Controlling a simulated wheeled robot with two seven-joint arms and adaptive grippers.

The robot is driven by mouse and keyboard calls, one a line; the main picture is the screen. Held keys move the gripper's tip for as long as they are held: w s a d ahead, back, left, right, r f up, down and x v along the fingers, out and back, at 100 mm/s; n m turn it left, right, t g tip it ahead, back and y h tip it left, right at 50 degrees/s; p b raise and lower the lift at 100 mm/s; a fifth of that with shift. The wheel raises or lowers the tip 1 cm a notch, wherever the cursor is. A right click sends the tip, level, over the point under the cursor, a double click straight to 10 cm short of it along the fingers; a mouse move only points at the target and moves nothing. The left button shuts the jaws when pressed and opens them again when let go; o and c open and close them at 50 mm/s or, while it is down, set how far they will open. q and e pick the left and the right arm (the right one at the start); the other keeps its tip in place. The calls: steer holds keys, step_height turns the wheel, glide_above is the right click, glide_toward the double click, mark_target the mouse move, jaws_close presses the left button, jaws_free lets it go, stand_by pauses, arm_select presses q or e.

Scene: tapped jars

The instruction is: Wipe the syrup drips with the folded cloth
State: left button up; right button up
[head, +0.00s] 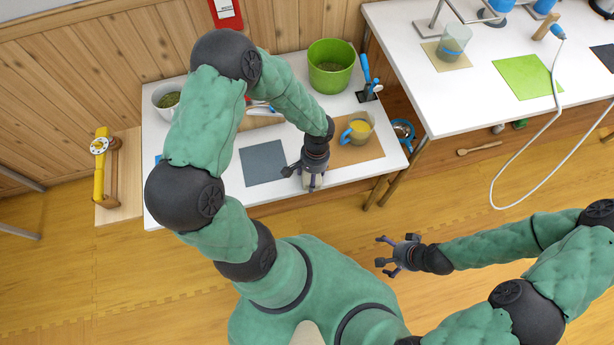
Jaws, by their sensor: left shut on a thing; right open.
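My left gripper (308,172) is over the front part of the white table, between a grey mat and a brown mat. It is shut on a small pale thing (313,184), which looks like the folded cloth; the fingers and wrist hide most of it. I cannot tell if it touches the tabletop. No syrup drips can be made out at this size. My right gripper (392,256) is open and empty, over the floor in front of the table.
The white table (220,193) carries the grey mat (263,163), a brown mat (345,156) with a cup of yellow contents (358,127), a green bucket (331,66) and a white pot (166,96). A second white table (440,100) stands at the right. The wooden floor in front is clear.

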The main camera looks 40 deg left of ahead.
arm_select(q)
steer(key=shift+w+d+f, duration=0.2)
steer(key=shift+w+d, duration=0.5)
steer(key=shift+o, duration=0.3)
steer(key=shift+w+d+r, duration=0.25)
steer(key=shift+w+d, duration=0.35)
steer(key=shift+w, duration=0.2)
steer(key=shift+a, duration=0.2)
steer(key=shift+s+a, duration=0.65)
steer(key=shift+a, duration=0.05)
steer(key=shift+s+a+f+b, duration=0.1)
steer(key=shift+s+a+b, duration=0.1)
steer(key=shift+s+a, duration=0.5)
steer(key=shift+s+a+f+b, duration=0.15)
steer(key=shift+s+a, duration=0.2)
steer(key=shift+s, duration=0.55)
steer(key=shift+w+a+r, duration=0.1)
steer(key=shift+w, duration=0.95)
steer(key=shift+w+a+r, duration=0.1)
steer(key=shift+w, duration=0.95)
steer(key=shift+s+a+f, duration=0.1)
steer(key=shift+s+a, duration=0.4)
steer(key=shift+s, duration=0.15)
steer(key=shift+s+a+f, duration=0.1)
steer(key=shift+s+a, duration=0.35)
steer(key=shift+s, duration=0.2)
